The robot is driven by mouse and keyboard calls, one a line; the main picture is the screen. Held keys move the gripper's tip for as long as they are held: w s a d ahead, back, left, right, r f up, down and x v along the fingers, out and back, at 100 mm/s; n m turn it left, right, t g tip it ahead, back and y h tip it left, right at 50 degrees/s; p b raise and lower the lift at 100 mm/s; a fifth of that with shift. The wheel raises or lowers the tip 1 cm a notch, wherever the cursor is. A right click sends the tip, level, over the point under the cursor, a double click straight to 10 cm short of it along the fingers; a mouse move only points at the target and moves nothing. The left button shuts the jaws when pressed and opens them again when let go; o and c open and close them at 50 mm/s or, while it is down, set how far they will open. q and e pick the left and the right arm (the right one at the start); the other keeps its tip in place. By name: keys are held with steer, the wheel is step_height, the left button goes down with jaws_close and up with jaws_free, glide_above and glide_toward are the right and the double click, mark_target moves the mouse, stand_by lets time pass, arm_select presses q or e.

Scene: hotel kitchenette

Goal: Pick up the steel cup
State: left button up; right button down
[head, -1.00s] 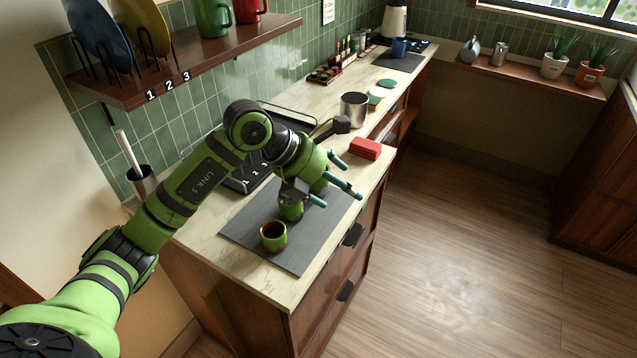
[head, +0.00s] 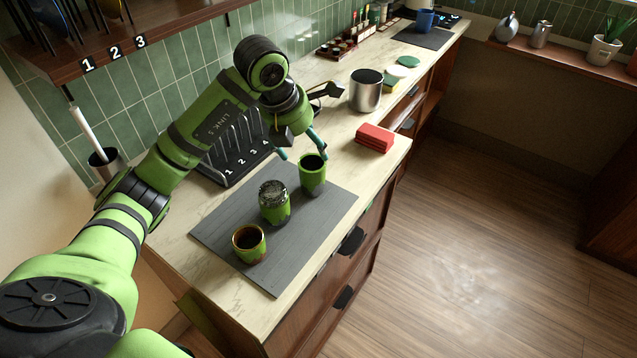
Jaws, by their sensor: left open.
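A shiny steel cylindrical vessel (head: 366,92) stands upright on the counter behind the red block; I cannot tell whether it is the steel cup. A smaller steel cylinder (head: 541,35) stands on the far shelf. On the grey mat (head: 228,226) stand a green cup with a brown rim (head: 249,246), a green vessel with a metallic-looking top (head: 274,206) and a taller green cup (head: 313,178). Contact cannot be told. My right gripper is out of view.
A red block (head: 375,138) lies near the counter's front edge. A dark shelf (head: 150,45) overhangs at upper left. A blue mug (head: 425,20) is at the far end. The mat's right part is bare.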

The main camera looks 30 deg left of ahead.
mark_target(312, 170)
arm_select(q)
steer(key=shift+s+f+b, duration=0.25)
steer(key=shift+f+b, duration=0.2)
steer(key=shift+f, duration=0.15)
steer(key=shift+s+f+b, duration=0.2)
steer(key=shift+f+b, duration=0.2)
steer(key=shift+f, duration=0.35)
steer(key=p+x, duration=0.3)
steer(key=x, duration=0.3)
steer(key=shift+w, duration=0.2)
steer(key=shift+w+d+f, duration=0.1)
steer(key=shift+w+f, duration=0.1)
steer(key=shift+f, duration=0.25)
steer(key=c, duration=1.2)
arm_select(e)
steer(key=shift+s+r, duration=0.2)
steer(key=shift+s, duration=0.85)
